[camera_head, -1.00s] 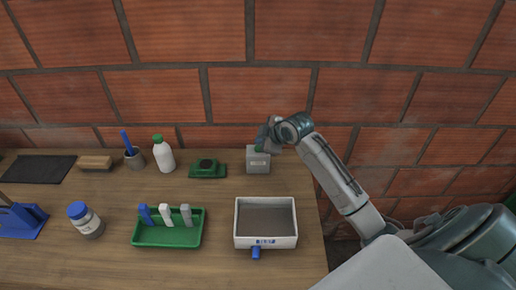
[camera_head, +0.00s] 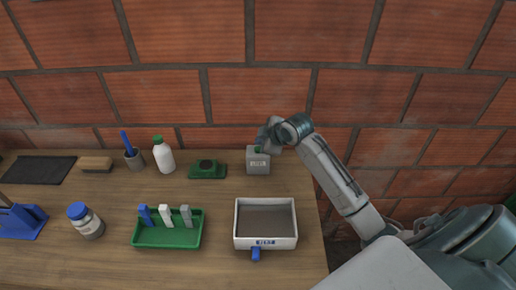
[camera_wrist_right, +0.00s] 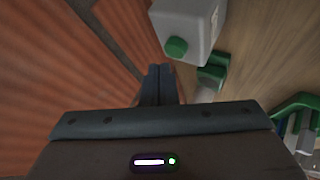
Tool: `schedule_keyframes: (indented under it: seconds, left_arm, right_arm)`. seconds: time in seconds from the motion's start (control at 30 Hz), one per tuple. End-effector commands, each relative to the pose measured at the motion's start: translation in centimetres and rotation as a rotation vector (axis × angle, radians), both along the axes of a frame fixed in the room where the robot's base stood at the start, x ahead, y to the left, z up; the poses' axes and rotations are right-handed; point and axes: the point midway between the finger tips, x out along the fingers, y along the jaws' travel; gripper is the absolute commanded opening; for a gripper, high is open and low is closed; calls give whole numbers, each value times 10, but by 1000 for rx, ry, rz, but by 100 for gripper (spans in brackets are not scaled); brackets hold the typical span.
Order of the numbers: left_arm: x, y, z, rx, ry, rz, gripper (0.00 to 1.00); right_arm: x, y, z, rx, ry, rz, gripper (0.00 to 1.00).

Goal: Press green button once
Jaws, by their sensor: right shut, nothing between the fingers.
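A small grey box (camera_head: 258,162) stands at the back of the wooden table, near the brick wall. Its round green button (camera_head: 257,149) sits on top, partly hidden by my right gripper in the head view. My right gripper (camera_head: 262,141) is just above the box's top. In the right wrist view, my right gripper's fingers (camera_wrist_right: 160,70) are shut together and empty. There the green button (camera_wrist_right: 176,47) on the grey box (camera_wrist_right: 190,22) shows just beyond the fingertips, with a small apparent gap. My left gripper is not in view.
In front are a green tray (camera_head: 168,238) and a grey-white open box (camera_head: 265,243). The brick wall (camera_head: 300,90) is close behind.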

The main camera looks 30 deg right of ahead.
Motion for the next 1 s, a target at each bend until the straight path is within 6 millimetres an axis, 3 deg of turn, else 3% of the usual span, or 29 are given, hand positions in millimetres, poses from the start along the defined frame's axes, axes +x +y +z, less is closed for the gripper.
schedule_keyframes:
  seconds: [1.0]
  left_arm:
    - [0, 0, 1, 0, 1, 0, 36]
  right_arm:
    - [0, 0, -9, -1, 0, 0, 0]
